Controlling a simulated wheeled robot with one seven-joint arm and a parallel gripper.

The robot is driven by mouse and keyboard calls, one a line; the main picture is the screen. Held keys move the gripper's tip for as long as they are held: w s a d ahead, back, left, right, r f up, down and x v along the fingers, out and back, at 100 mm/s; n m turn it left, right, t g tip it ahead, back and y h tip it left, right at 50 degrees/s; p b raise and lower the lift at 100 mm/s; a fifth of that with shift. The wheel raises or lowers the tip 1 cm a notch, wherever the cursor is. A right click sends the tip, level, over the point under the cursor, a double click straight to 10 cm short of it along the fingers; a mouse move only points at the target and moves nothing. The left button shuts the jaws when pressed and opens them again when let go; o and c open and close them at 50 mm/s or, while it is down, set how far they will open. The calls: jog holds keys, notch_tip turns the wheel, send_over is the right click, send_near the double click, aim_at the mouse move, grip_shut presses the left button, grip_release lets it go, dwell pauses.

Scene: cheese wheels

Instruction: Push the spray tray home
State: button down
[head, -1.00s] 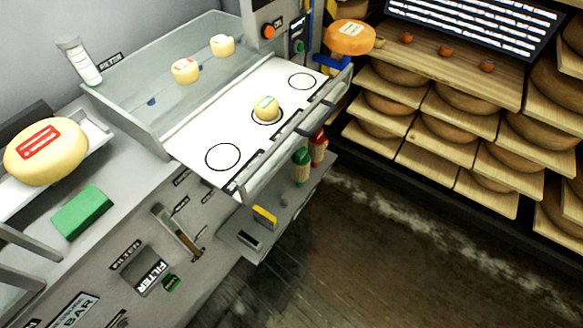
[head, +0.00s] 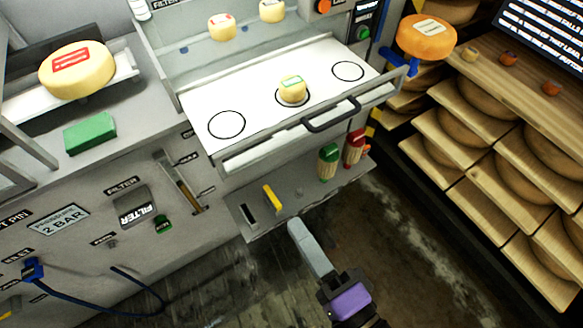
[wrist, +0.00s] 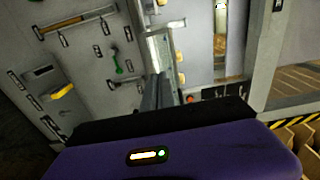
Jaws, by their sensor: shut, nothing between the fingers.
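The spray tray (head: 215,142) is a white drawer with black circle marks, standing pulled out of the machine in the head view. A small pale cheese (head: 292,91) with a green-edged label sits on its middle circle; the other two circles are empty. A dark bar handle (head: 332,114) is on the tray's front panel. My gripper (head: 296,228) is shut and empty, below and in front of the tray, apart from the handle. Its grey fingers point up towards the machine and also show in the wrist view (wrist: 157,92).
A large orange cheese (head: 426,36) is right of the tray. Racks of cheese wheels (head: 500,190) stand at right. Floor in front is open.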

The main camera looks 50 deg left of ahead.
aim_at(208, 103)
jog(key=shift+g, duration=0.3)
jog(key=a+p, duration=0.3)
jog(key=a, duration=1.1)
jog(key=shift+w, duration=0.2)
jog(key=a+b, duration=0.1)
jog(key=a, duration=0.6)
jog(key=w+a+b, duration=0.1)
jog(key=a+b, duration=0.1)
jog(key=a, duration=0.5)
jog(key=a+b, duration=0.1)
jog(key=a, duration=0.7)
jog(key=shift+w+a+f+b, duration=0.1)
jog(key=shift+w+f+b, duration=0.05)
jog(key=shift+w+b, duration=0.25)
jog(key=shift+a, duration=0.5)
jog(key=shift+r, duration=0.3)
